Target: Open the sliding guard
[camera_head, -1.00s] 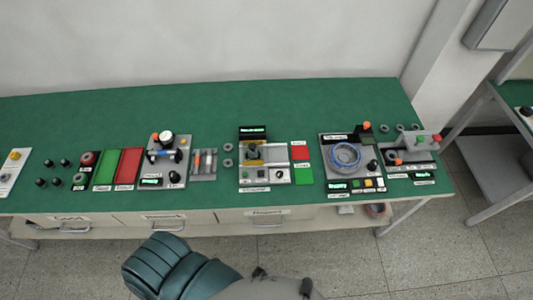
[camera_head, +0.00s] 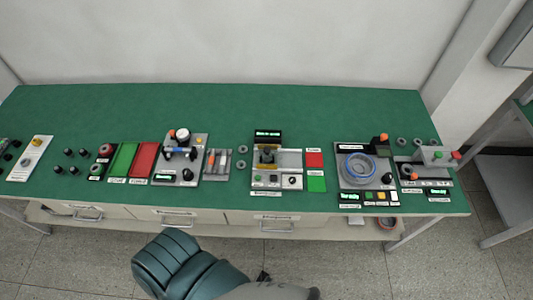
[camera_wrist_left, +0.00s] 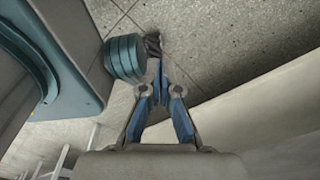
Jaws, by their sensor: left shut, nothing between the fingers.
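In the head view, a station (camera_head: 277,181) stands at the middle of the green bench. It has a small lit display at its back, a yellow and dark part on its left, a pale grey plate (camera_head: 290,160) on its right, and a button and a knob in front. I cannot tell for sure which part is the sliding guard or how far it is open. My left gripper (camera_wrist_left: 155,46) shows in the left wrist view, its blue fingers closed together and empty, with floor behind it. It is away from the station. My right gripper is not in view.
Red (camera_head: 314,159) and green (camera_head: 316,184) pads lie right of the station. A fixture with a blue ring (camera_head: 360,167) stands farther right. A gauge fixture (camera_head: 180,170) stands to the left. Drawers (camera_head: 275,217) line the bench front. The back of the bench top is clear.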

